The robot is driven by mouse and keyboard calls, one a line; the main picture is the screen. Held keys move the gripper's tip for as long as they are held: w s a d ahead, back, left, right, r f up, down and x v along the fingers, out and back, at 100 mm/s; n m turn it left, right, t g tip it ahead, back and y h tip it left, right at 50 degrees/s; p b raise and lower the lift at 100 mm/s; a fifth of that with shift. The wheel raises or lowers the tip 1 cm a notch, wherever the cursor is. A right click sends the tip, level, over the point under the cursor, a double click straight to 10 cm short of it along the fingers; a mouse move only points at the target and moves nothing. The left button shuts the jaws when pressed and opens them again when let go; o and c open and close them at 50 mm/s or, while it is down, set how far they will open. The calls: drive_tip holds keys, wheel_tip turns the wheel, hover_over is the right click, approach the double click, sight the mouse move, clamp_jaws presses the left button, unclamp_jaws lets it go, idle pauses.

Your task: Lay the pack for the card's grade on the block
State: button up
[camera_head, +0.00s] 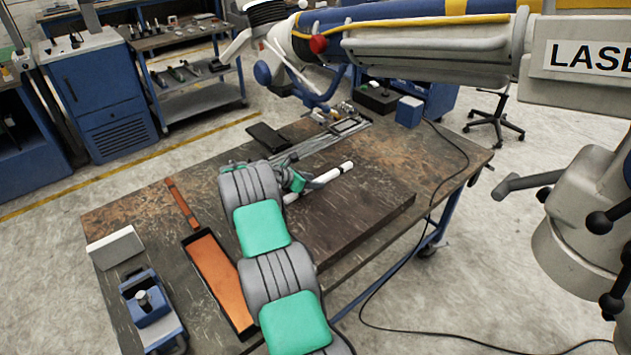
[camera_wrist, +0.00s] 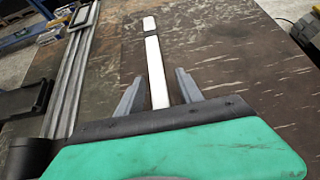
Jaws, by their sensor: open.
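A slim white bar with a dark band near its far end (camera_head: 328,176) lies along the dark slab on the bench. In the wrist view the bar (camera_wrist: 156,70) runs between my two grey fingers. My gripper (camera_wrist: 159,82) is open, one finger on each side of the bar, with gaps between. In the head view my green and grey arm reaches over the bench to it and hides part of the bar's near end. The dark slab (camera_head: 375,203) has a worn brown top. I cannot make out a card or its grade.
Metal rails (camera_head: 318,142) and a small black box (camera_head: 266,138) lie beyond my gripper. A blue box (camera_head: 409,111) is at the far right. An orange-lined tray (camera_head: 218,280), an orange strip (camera_head: 183,204), a pale block (camera_head: 115,247) and a blue fixture (camera_head: 148,308) are at left.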

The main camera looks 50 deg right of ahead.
drive_tip(key=b+v, duration=0.1)
drive_tip(key=v, duration=0.9)
drive_tip(key=shift+w+r, duration=0.15)
drive_tip(key=shift+w+a+r, duration=0.15)
drive_tip(key=shift+a+r, duration=0.05)
drive_tip(key=shift+a, duration=0.05)
drive_tip(key=w+a+r+m+t+y, duration=0.15)
drive_tip(key=a+r+m+t, duration=0.35)
drive_tip(key=a, duration=0.6)
drive_tip(key=a+r+m+y, duration=0.3)
drive_tip(key=a+r, duration=0.4)
drive_tip(key=a, duration=0.4)
drive_tip(key=s+a+m+y, duration=0.3)
drive_tip(key=s+a, duration=0.5)
drive_tip(key=a, duration=0.4)
drive_tip(key=s+a+m+t+y, duration=0.1)
drive_tip(key=s+a+m+y, duration=0.2)
drive_tip(key=s+a, duration=0.6)
drive_tip(key=a+m, duration=0.1)
drive_tip(key=a, duration=0.1)
drive_tip(key=shift+s+a+r, duration=0.15)
drive_tip(key=shift+s+a, duration=0.2)
drive_tip(key=shift+a, duration=0.05)
drive_tip(key=shift+t, duration=0.3)
